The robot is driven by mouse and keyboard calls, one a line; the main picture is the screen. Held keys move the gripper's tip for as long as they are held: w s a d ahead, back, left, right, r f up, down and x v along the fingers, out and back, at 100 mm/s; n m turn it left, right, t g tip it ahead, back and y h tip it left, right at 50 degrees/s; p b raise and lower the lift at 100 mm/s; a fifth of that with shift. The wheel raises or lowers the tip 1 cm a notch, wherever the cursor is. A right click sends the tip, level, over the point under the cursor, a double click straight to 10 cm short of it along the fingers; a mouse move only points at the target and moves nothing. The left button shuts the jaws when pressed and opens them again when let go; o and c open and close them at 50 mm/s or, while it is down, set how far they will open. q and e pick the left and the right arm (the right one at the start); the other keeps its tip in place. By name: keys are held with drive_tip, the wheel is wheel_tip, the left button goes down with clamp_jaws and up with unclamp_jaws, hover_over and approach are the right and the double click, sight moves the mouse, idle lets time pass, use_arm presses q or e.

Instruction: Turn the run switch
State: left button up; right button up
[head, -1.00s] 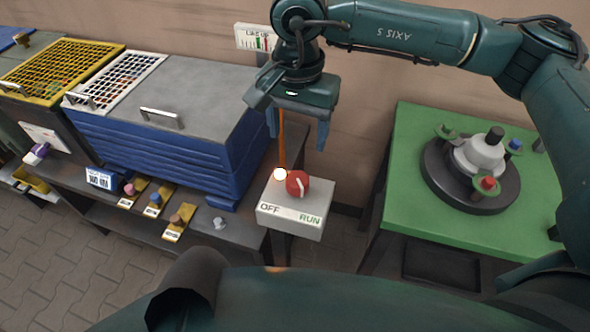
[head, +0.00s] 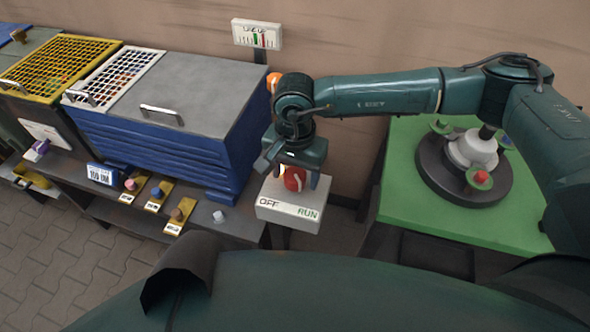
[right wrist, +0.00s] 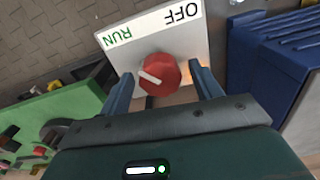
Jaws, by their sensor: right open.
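The run switch is a red round knob (head: 294,180) with a white pointer mark, on a pale box (head: 288,210) labelled OFF at left and RUN at right. In the right wrist view the knob (right wrist: 160,74) shows clearly, with its mark on the RUN-label side of its centre. My right gripper (head: 297,177) is over the box, pointing down. In the wrist view its open fingers (right wrist: 161,72) stand on either side of the knob, with visible gaps. A lit lamp beside the knob is mostly hidden by the gripper. My left gripper is not in view.
A blue cabinet (head: 150,140) with a grey lid stands left of the box. Several tagged coloured knobs (head: 155,200) lie on the dark bench. At right, a green table (head: 400,180) bears a round dark fixture (head: 440,185). A gauge sign (head: 256,34) is behind.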

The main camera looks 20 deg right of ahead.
drive_tip(key=shift+c, duration=0.4)
drive_tip(key=c, duration=0.9)
